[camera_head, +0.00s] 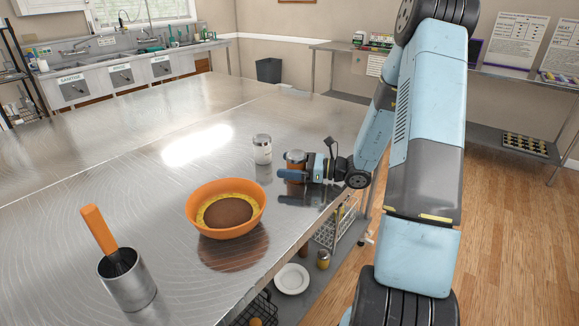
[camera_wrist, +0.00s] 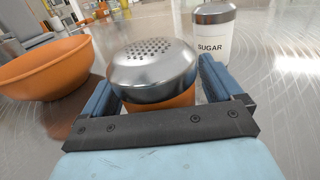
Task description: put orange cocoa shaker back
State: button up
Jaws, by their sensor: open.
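The orange cocoa shaker (camera_head: 295,160) stands upright on the metal table near its right edge. In the wrist view the shaker (camera_wrist: 153,70) shows its perforated silver lid and a strip of orange body below; its lower part is hidden by my gripper. My gripper (camera_head: 292,175) is low over the table with its fingers on either side of the shaker. It is open, and in the wrist view a gap shows between the shaker and the right finger.
A white sugar shaker (camera_head: 262,150) stands just behind, labelled SUGAR in the wrist view (camera_wrist: 213,42). An orange bowl (camera_head: 226,228) with brown and yellow contents sits to the left. A metal canister (camera_head: 128,283) holds an orange-handled tool. A lower shelf bears a white plate (camera_head: 292,279).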

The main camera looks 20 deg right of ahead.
jog(key=v, duration=1.2)
